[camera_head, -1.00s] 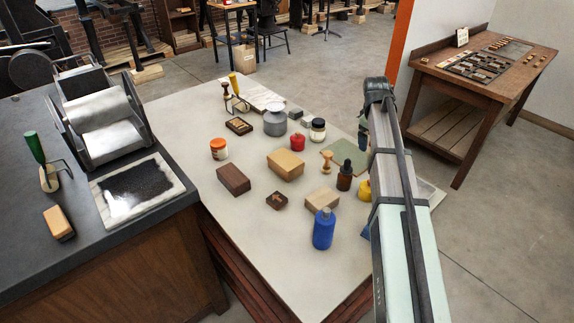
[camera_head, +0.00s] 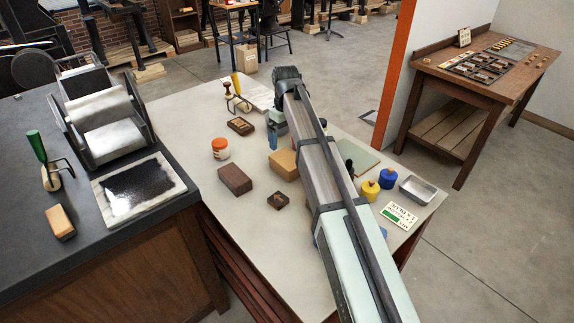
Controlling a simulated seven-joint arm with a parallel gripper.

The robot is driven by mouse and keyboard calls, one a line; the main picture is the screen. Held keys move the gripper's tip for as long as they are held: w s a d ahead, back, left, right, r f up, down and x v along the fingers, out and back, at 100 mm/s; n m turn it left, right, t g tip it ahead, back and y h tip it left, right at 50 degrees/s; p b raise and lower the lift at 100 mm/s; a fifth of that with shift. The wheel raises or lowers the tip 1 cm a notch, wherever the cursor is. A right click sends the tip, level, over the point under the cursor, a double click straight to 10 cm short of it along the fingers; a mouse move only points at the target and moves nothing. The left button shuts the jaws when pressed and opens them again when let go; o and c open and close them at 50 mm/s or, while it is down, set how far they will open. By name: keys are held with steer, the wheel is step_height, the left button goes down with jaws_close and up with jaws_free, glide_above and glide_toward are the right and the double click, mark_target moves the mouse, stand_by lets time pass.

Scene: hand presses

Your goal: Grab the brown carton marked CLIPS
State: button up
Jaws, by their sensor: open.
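A tan-brown carton (camera_head: 283,166) sits on the pale table, left of my arm, which covers its right side. No lettering is readable on it, so I cannot confirm the CLIPS mark. A darker brown block-like box (camera_head: 235,180) lies to its left.
An orange-labelled jar (camera_head: 220,149), a small dark wooden block (camera_head: 278,200) and a dark wooden tray (camera_head: 240,126) stand nearby. Yellow jar (camera_head: 370,190), blue jar (camera_head: 387,178), metal tray (camera_head: 417,190) and printed card (camera_head: 399,216) are right of my arm.

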mark_target(287, 158)
steer(key=shift+w+d+f, duration=0.1)
steer(key=shift+f, duration=2.6)
steer(key=shift+w+d+f, duration=0.1)
steer(key=shift+f, duration=2.55)
steer(key=c, duration=0.9)
